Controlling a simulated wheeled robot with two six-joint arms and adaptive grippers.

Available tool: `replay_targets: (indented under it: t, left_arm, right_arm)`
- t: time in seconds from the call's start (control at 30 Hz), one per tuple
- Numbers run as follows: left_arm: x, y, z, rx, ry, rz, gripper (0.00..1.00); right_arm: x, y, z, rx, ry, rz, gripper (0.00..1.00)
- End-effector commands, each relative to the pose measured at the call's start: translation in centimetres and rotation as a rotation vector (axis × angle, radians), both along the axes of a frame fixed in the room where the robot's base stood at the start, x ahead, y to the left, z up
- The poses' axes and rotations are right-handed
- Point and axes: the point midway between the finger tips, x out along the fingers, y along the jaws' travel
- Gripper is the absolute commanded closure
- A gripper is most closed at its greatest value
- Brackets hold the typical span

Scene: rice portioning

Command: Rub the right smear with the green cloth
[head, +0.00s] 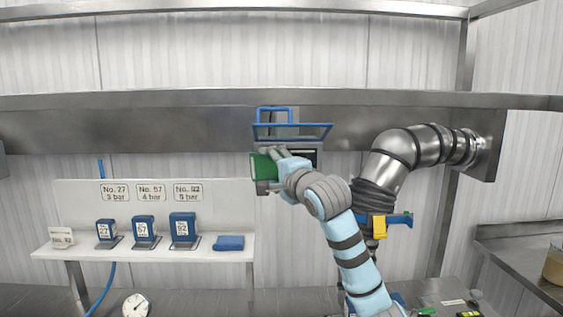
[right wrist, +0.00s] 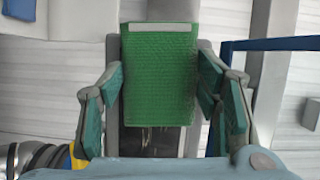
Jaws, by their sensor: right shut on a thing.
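The green cloth (head: 264,167) is at my right gripper (head: 274,158), in front of a grey wall unit below the steel shelf. In the right wrist view the green cloth (right wrist: 158,75) is a flat textured rectangle with a pale strip at its top edge and dark specks along its right side. The fingers of my right gripper (right wrist: 160,95) stand on both sides of it, shut on it. Under the cloth a dark panel (right wrist: 150,140) with faint pale streaks shows. I cannot tell whether these are the right smear or whether the cloth touches the panel. My left gripper is not in view.
A blue frame (head: 290,130) sticks out just above my gripper. A white shelf (head: 110,254) at the left holds several blue numbered blocks and a folded blue cloth (head: 229,243). A steel duct (head: 408,150) is at the right. A round gauge (head: 136,304) lies below.

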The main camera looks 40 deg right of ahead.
Motion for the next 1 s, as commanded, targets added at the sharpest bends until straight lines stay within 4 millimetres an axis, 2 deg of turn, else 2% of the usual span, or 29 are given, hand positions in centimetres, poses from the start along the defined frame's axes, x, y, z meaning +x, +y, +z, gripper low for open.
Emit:
replay_targets:
  t: [0.27,0.63,1.0]
  left_arm:
    - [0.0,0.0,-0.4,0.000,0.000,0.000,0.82]
    - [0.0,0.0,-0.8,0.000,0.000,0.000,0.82]
    - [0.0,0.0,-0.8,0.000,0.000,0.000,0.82]
  right_arm:
    - [-0.5,0.3,-0.2,-0.002,-0.001,0.000,0.65]
    - [-4.5,3.4,-0.2,-0.002,-0.001,0.000,0.65]
    - [-5.1,3.8,-0.1,-0.001,-0.001,0.000,0.65]
